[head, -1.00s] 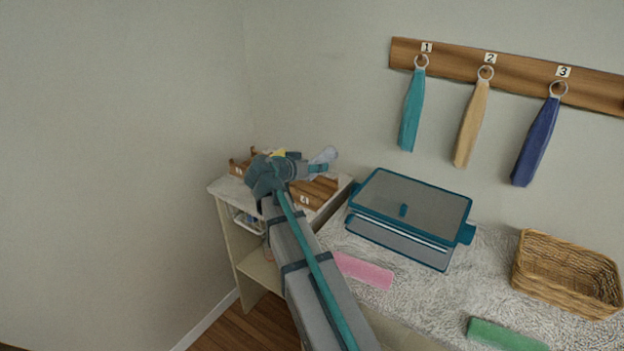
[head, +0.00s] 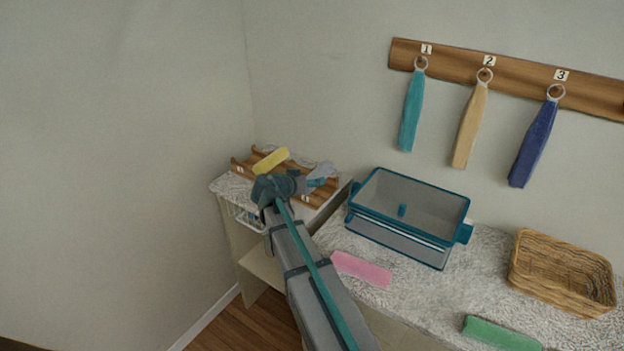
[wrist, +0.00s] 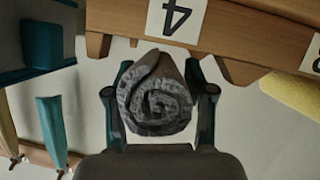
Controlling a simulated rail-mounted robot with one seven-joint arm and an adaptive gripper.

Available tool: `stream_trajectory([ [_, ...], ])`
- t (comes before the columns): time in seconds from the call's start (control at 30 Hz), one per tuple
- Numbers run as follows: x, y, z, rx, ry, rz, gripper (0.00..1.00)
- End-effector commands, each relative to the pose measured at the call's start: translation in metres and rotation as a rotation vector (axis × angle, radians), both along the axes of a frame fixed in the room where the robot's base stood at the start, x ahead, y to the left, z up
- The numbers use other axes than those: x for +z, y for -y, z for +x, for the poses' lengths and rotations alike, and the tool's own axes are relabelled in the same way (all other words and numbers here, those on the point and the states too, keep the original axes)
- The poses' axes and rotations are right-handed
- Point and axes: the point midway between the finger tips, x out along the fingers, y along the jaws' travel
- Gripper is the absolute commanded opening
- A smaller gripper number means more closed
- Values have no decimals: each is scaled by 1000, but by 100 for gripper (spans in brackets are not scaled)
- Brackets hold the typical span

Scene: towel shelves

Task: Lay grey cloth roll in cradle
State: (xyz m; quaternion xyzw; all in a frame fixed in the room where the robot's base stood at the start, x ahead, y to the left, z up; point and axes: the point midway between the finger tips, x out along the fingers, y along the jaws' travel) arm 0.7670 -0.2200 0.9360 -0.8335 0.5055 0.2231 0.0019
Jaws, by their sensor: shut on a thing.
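The grey cloth roll shows its spiral end in the wrist view (wrist: 155,98), held between the two fingers of my gripper (wrist: 158,110). In the head view the roll (head: 321,169) sticks up beyond my gripper (head: 314,181), at the right end of the wooden cradle rack (head: 328,197). The rack also shows in the wrist view (wrist: 245,32), with the label 4 beside the roll. I cannot tell whether the roll touches the rack. My arm hides part of the rack in the head view.
A yellow roll (head: 271,160) lies on the rack. A teal-edged bin (head: 420,205) stands to the right, then a wicker basket (head: 560,270). Pink (head: 361,269) and green (head: 500,333) cloths lie on the counter. Numbered towels hang on the wall.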

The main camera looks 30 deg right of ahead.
Motion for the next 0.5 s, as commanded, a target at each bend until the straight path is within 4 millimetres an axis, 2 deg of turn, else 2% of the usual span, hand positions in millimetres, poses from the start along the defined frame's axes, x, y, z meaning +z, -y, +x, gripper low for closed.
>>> stream_trajectory([
  [0.5, -7, 0, 0, 0, 1, 0, 19],
])
